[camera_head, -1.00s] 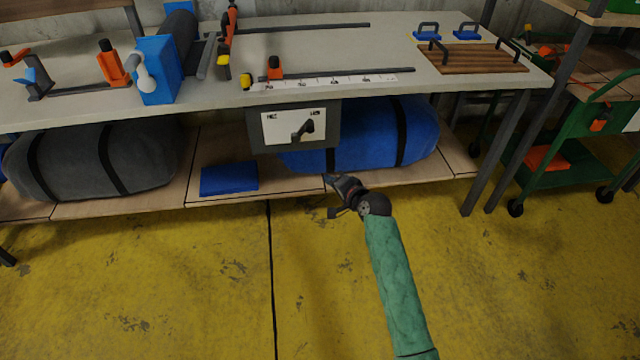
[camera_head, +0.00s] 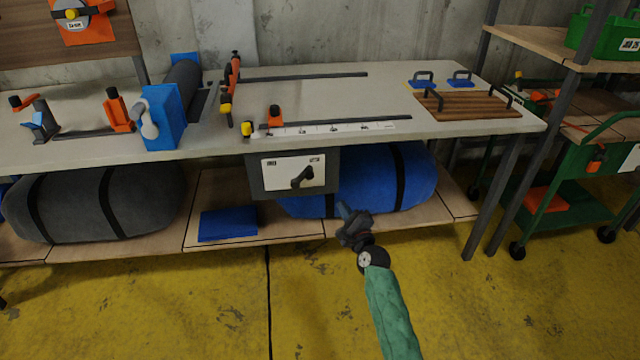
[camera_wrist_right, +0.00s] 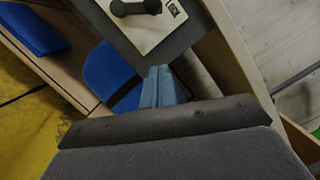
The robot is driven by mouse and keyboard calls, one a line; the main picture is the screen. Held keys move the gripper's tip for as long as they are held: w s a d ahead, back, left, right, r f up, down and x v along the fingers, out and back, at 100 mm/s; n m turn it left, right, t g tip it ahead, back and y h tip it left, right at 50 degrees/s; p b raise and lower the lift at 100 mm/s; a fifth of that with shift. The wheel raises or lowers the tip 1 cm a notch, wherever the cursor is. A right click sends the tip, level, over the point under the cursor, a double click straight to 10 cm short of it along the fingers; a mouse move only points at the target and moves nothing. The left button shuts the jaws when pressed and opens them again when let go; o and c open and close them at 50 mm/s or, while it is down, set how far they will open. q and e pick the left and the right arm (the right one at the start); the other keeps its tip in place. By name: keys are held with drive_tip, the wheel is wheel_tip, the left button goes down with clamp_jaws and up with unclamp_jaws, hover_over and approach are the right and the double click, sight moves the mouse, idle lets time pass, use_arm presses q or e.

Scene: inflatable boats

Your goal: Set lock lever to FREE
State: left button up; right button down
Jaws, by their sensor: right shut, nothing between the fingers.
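The lock lever (camera_head: 303,177) is a dark handle on a white plate (camera_head: 283,173) with small labels in its upper corners, too small to read. The plate sits on a grey box (camera_head: 333,170) under the bench top. The lever slants, its upper end to the right. My right gripper (camera_head: 342,208) is shut and empty, below and right of the lever, apart from it. In the right wrist view the gripper's fingers (camera_wrist_right: 162,87) show light blue, with the lever (camera_wrist_right: 135,8) at the top edge. My left gripper is not in view.
The workbench (camera_head: 390,133) overhangs the box. On its lower shelf (camera_head: 275,229) lie a blue bundle (camera_head: 417,175), a dark grey bundle (camera_head: 145,200) and a flat blue pad (camera_head: 228,223). The yellow floor in front is free.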

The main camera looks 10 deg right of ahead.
sight(302, 179)
drive_tip(key=w+a+r, duration=0.3)
drive_tip(key=w+a, duration=0.2)
drive_tip(key=w, duration=0.4)
drive_tip(key=shift+w+a, duration=0.35)
idle(0.5)
